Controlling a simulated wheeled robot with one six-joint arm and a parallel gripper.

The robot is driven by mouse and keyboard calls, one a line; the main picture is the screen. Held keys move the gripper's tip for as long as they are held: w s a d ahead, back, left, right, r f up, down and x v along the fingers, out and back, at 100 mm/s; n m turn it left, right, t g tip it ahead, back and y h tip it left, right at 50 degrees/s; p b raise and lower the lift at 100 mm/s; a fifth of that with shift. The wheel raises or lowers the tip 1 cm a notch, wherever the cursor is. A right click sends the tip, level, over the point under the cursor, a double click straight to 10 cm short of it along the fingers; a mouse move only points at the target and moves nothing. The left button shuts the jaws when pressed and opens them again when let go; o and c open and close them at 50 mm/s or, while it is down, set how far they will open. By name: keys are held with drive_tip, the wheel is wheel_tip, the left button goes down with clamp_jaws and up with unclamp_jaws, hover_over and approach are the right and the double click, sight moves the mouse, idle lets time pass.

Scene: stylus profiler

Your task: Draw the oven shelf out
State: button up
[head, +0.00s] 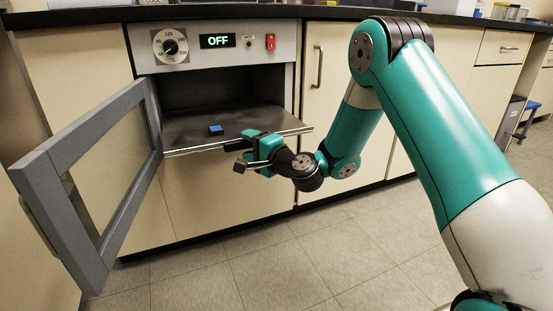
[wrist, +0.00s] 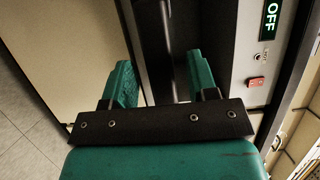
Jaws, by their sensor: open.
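The oven shelf (head: 185,133) is a dark flat plate in the oven's open cavity, with a lighter bar (head: 205,148) along its front edge. The front edge stands out past the oven face. A small blue block (head: 216,130) lies on the shelf. My gripper (head: 243,152) is open at the front edge, right of the block. In the wrist view my gripper (wrist: 160,80) shows its two green fingers apart, with the dark strip of the shelf edge (wrist: 155,40) between them. I cannot tell whether either finger touches it.
The grey-framed oven door (head: 88,180) stands open to the left. The panel above has a dial (head: 170,46), a display reading OFF (head: 217,41) and a red switch (head: 270,41). The tiled floor (head: 240,255) in front is clear.

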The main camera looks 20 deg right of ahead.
drive_tip(key=b+v, duration=1.5)
drive_tip(key=v, duration=0.1)
drive_tip(key=shift+b, duration=0.4)
drive_tip(key=shift+s, duration=0.1)
